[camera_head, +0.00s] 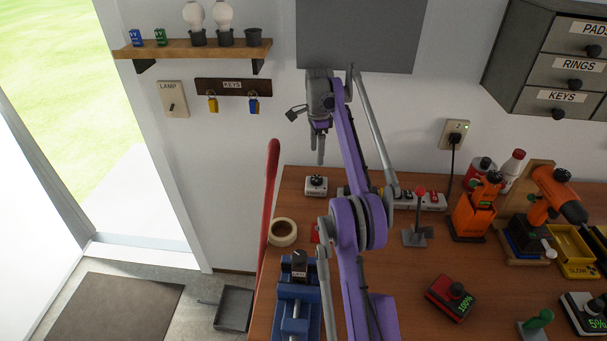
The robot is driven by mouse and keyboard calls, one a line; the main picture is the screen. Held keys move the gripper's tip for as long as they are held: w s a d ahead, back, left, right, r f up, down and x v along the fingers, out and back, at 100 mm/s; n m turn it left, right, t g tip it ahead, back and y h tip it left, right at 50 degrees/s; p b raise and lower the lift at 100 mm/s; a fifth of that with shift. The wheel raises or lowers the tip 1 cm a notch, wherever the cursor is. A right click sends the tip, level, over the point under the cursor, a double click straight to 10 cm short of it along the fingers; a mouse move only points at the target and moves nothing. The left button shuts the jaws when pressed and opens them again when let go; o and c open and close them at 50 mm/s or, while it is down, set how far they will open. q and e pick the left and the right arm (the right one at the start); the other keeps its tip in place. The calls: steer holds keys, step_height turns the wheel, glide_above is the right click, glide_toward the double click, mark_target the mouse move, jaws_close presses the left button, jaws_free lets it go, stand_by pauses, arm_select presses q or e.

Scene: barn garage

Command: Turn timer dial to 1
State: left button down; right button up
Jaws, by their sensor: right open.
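A small white box with a dark knob (316,186) sits at the back left of the wooden workbench. It may be the timer, but its label and the dial's setting are too small to read. My right gripper (306,136) is open and empty, raised above and behind the bench close to the wall. It appears above the white box in the picture, apart from it. My purple right arm crosses the middle of the view and hides part of the bench. My left gripper is not in view.
A blue vise (297,306), a tape roll (283,232) and a red bar (270,195) are at the bench's left side. A red-knobbed lever (417,235), a power strip (433,202) and an orange drill (556,193) stand to the right.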

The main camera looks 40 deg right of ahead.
mark_target(317, 178)
steer(key=f+b, duration=0.1)
steer(key=f, duration=0.5)
steer(key=f+b, duration=0.1)
steer(key=f, duration=0.2)
steer(key=shift+s+d+b, duration=0.1)
steer(key=shift+s+b, duration=0.2)
steer(key=shift+w+f, duration=0.1)
steer(key=shift+f, duration=0.55)
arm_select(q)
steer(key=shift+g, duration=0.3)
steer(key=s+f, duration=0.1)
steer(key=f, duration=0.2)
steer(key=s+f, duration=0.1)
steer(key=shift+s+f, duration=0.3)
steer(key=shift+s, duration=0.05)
arm_select(e)
jaws_close()
